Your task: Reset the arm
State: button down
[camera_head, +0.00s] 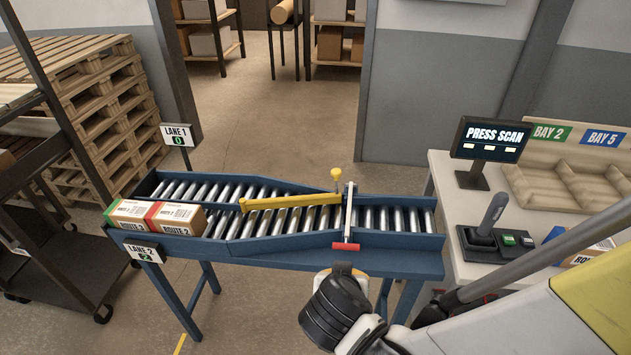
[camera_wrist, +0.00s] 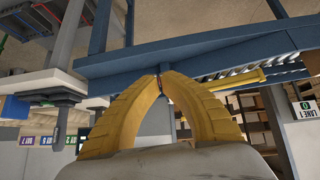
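My gripper (camera_wrist: 160,76) shows in the wrist view with its two yellow fingers curved together, tips meeting or almost meeting, and no held object visible. In the head view my dark wrist hangs in front of the conveyor's near edge, and the fingers are mostly hidden behind it. The yellow diverter arm (camera_head: 290,201) lies slantwise across the rollers, with a yellow knob (camera_head: 336,173) near its right end. It also shows in the wrist view (camera_wrist: 236,82), beyond the fingers. A red-ended bar (camera_head: 346,246) crosses the conveyor just beyond my wrist.
The blue roller conveyor (camera_head: 375,262) carries two boxes (camera_head: 175,218) at its left end, by the LANE 2 sign (camera_head: 143,253). At right, a white counter (camera_head: 445,185) holds the PRESS SCAN screen (camera_head: 493,139), a lever box (camera_head: 484,240) and wooden bays (camera_head: 565,185). Pallets (camera_head: 100,110) stand at left.

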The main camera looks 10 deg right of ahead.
jog(key=s+d+r+n+y, duration=0.1)
jog(key=d+r, duration=0.1)
jog(key=r, duration=0.4)
jog(key=s+d+r+n+g+y, duration=0.1)
jog(key=d+r+n+y, duration=0.1)
jog(key=r, duration=0.4)
jog(key=shift+s+d+n, duration=0.25)
jog(key=shift+d+n, duration=0.05)
jog(key=shift+d, duration=0.15)
jog(key=shift+r, duration=0.1)
dwell(0.3)
